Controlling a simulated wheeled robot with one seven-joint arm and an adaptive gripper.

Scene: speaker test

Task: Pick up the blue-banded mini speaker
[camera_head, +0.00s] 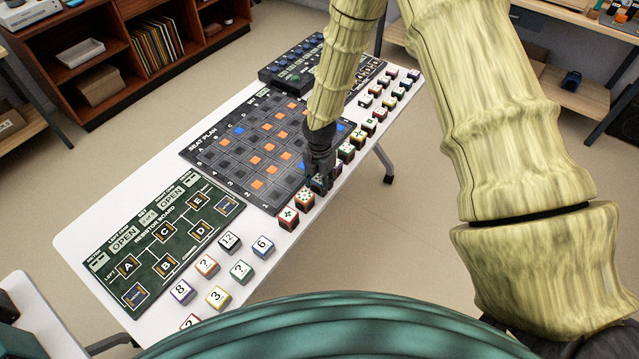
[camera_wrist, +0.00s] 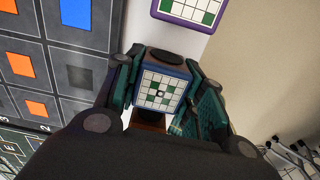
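In the wrist view, a small cube speaker with a blue band (camera_wrist: 163,89) sits between the two fingers of my gripper (camera_wrist: 165,85). Its facing side is white with a grid and some green squares, and a dark round disc is on its adjoining side. A finger lies close along its left and right sides; I cannot tell if both press on it. In the head view, my gripper (camera_head: 320,172) is down at the row of cubes along the table's right edge, and it largely hides the speaker (camera_head: 318,186).
A purple-banded cube (camera_wrist: 191,10) stands near in the wrist view. In the head view, a red-marked cube (camera_head: 289,218) and an orange-brown cube (camera_head: 304,199) stand beside my gripper. The seat plan board (camera_head: 225,165) lies left of it. More cubes continue along the white table (camera_head: 110,205).

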